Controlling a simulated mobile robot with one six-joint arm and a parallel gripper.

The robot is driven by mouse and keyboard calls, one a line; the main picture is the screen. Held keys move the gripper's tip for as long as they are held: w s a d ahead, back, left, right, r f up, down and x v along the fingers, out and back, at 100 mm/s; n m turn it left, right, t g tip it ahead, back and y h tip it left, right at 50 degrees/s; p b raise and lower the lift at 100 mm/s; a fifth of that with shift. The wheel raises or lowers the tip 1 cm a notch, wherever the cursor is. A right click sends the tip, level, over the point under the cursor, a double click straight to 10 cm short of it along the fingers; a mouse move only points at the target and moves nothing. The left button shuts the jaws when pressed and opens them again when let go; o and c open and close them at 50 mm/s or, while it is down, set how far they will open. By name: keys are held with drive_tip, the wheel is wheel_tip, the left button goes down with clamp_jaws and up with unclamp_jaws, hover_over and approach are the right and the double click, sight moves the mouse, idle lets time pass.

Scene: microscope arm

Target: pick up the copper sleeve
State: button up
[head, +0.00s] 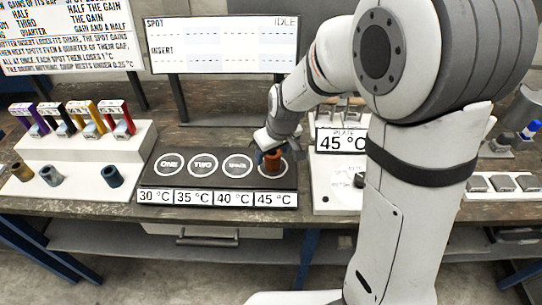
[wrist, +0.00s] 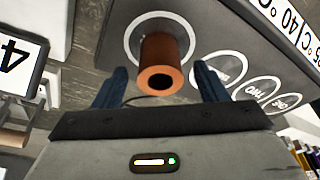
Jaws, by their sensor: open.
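The copper sleeve (head: 271,161) is an orange-brown hollow cylinder. It stands upright on the rightmost ring of the dark plate (head: 217,188), above the 45 °C label. In the wrist view the copper sleeve (wrist: 162,62) lies between the two dark blue fingers, its open bore facing the camera. My gripper (head: 270,154) is at the sleeve in the head view. In the wrist view my gripper (wrist: 160,84) is open, with a visible gap between each finger and the sleeve. The sleeve's far side is hidden.
Rings ONE, TWO and the third are empty. A brass sleeve (head: 22,172), a grey sleeve (head: 46,174) and a dark blue sleeve (head: 115,177) stand on the left white board. Coloured tagged pieces stand behind. A 45 °C sign (head: 342,142) stands close on the right.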

drive_tip(key=shift+x, duration=1.25)
drive_tip(key=shift+c, duration=0.4)
drive_tip(key=shift+r, duration=0.1)
drive_tip(key=c, duration=1.3)
